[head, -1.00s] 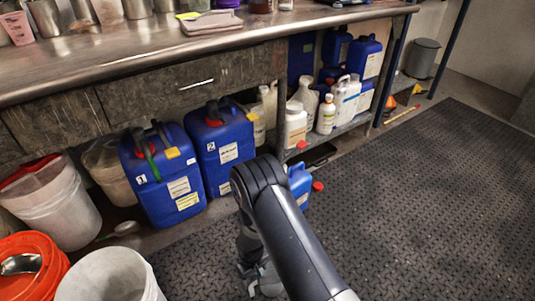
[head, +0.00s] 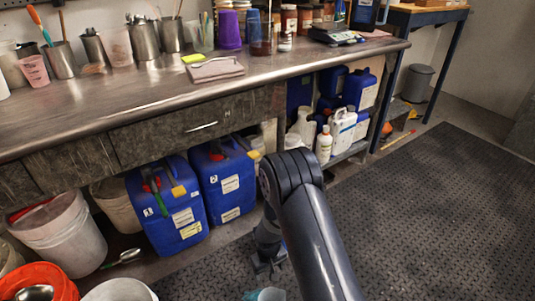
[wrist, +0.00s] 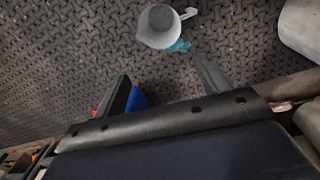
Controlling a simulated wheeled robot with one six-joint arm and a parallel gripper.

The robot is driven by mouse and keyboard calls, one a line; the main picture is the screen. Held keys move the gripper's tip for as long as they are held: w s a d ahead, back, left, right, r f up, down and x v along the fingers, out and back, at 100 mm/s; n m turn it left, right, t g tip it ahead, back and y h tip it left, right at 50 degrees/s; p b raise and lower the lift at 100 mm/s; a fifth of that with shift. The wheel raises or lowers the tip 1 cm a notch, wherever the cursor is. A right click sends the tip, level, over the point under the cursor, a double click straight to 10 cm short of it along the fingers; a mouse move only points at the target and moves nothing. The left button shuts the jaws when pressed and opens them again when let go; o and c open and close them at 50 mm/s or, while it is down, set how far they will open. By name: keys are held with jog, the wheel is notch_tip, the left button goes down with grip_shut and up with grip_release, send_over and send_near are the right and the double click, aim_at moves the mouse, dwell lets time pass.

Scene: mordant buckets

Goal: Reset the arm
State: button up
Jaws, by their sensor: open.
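My gripper (head: 266,264) hangs low over the dark floor mat in the head view, at the end of my bent arm. In the wrist view my gripper (wrist: 161,68) has its two fingers spread apart, with only mat between the tips. A pale measuring cup (wrist: 158,28) with a handle lies on the mat beyond the fingers, apart from them. A bit of teal material (wrist: 180,47) touches or lies beside it.
A steel workbench (head: 110,108) spans the back. Blue canisters (head: 165,205) stand beneath it. White (head: 62,232) and orange (head: 38,278) buckets are at left. In the wrist view, a blue container (wrist: 137,98) shows behind the left finger. The mat at right is clear.

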jog(key=d+r+m+p, duration=0.2)
jog(key=d+r+p, duration=0.3)
jog(key=r, duration=0.8)
jog(key=d+r+m+p, duration=0.1)
jog(key=d+r+p, duration=0.3)
jog(key=r+p, duration=0.6)
jog(key=d+r+m+p, duration=0.2)
jog(key=d+r+p, duration=0.3)
jog(key=r, duration=1.2)
jog(key=shift+w+d+m+p, duration=0.3)
jog(key=shift+p, duration=1.1)
jog(key=shift+r, duration=0.15)
